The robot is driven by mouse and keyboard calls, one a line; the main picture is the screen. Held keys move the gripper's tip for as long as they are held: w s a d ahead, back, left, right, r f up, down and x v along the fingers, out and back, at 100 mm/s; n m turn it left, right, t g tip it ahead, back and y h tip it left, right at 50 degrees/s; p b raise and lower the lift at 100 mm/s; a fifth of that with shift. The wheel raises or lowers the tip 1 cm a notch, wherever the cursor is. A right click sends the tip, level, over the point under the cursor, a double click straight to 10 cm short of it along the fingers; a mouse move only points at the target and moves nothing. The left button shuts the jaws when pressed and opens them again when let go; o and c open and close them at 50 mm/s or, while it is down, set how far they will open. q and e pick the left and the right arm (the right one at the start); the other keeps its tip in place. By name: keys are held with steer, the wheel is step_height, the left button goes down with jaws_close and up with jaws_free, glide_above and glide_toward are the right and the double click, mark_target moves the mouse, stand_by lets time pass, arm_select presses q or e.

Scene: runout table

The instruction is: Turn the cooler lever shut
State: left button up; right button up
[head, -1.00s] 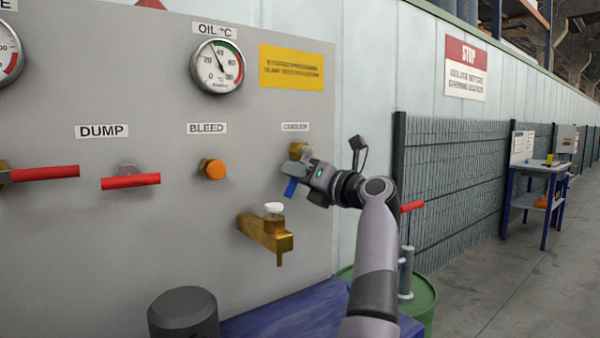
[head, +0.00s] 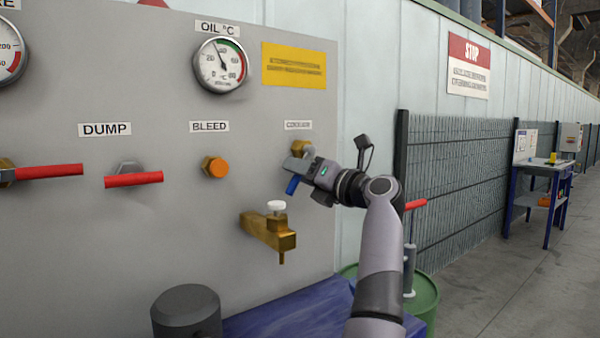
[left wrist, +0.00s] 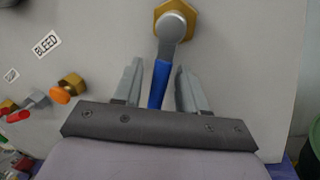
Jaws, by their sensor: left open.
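The cooler lever has a blue handle (head: 292,185) on a brass valve (head: 303,146) at the right of the grey panel, under the small cooler label (head: 298,125). In the left wrist view the blue handle (left wrist: 158,84) hangs down from its grey hub, tilted slightly left at its lower end. My left gripper (head: 297,172) is at the lever. Its two fingers (left wrist: 159,72) are open, one on each side of the handle, with gaps visible on both sides. The gripper hides part of the lever in the head view. My right gripper is not in view.
A brass tap with a white knob (head: 270,230) sticks out below the lever. An orange bleed fitting (head: 214,167) and a red dump lever (head: 134,180) are to the left. A green drum (head: 424,300) and a mesh fence (head: 455,190) stand to the right.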

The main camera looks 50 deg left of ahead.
arm_select(q)
steer(key=d, duration=0.6)
steer(key=shift+w+d+f+b, duration=0.25)
steer(key=shift+d+f+b, duration=0.05)
steer(key=shift+f+b, duration=0.1)
steer(key=shift+c, duration=0.3)
